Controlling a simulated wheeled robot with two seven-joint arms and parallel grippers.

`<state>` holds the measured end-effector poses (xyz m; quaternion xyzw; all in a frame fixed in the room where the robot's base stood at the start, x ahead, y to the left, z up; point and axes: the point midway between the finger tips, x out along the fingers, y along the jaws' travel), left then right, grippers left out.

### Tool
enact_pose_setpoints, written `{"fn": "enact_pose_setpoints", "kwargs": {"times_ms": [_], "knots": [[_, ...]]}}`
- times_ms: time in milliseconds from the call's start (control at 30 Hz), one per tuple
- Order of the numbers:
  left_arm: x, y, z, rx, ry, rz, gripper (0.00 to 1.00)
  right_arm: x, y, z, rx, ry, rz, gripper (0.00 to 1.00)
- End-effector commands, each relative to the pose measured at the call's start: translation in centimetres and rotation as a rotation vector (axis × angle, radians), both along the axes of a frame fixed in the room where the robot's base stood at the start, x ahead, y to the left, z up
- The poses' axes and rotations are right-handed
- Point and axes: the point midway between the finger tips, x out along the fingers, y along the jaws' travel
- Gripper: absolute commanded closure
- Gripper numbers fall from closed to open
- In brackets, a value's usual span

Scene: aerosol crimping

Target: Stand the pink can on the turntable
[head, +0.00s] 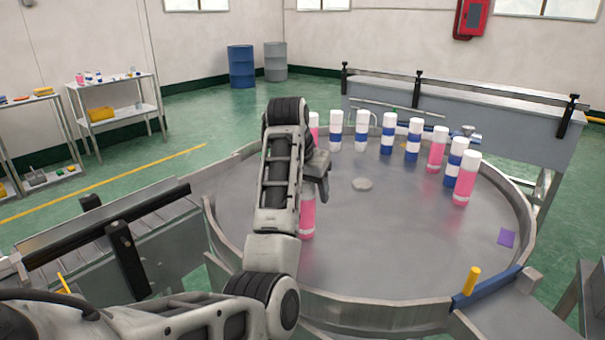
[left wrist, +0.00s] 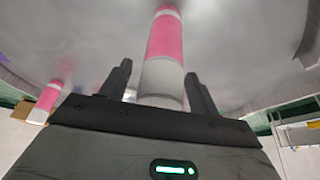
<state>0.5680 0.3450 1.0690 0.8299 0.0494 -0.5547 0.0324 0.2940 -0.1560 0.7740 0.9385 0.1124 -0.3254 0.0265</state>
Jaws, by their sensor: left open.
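A pink can (head: 307,217) with white ends stands upright on the grey round turntable (head: 400,245), left of its middle. My left gripper (head: 322,180) is above it and hides its upper part in the head view. In the left wrist view, the pink can (left wrist: 166,40) appears between the two spread fingers of my left gripper (left wrist: 160,88), with its white end nearest the palm. The fingers look apart from the can, with gaps at both sides. My right gripper is not in view.
Several blue-and-white cans (head: 388,133) and other pink cans (head: 466,180) stand along the turntable's back and right rim.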

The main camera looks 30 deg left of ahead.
Motion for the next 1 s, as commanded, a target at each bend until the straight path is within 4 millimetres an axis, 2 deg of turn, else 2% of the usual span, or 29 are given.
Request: {"fn": "enact_pose_setpoints", "kwargs": {"times_ms": [200, 467, 500, 600, 800, 1000], "knots": [[-1.0, -0.4, 3.4, -0.006, -0.015, -0.001, 0.38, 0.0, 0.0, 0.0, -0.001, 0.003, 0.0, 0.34], [-2.6, -0.7, 6.7, -0.008, -0.007, -0.006, 0.38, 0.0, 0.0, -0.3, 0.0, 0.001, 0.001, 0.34], [-2.9, -0.6, 7.7, -0.005, -0.011, -0.003, 0.38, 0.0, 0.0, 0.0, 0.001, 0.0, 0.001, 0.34], [-3.6, -0.7, 9.0, -0.004, -0.006, -0.004, 0.38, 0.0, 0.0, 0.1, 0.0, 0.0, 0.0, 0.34], [-4.3, -0.6, 10.6, -0.001, -0.003, -0.002, 0.38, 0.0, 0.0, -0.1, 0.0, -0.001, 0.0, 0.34], [-4.5, -0.6, 10.8, 0.0, 0.0, -0.001, 0.38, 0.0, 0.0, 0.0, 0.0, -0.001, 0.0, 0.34]]}}
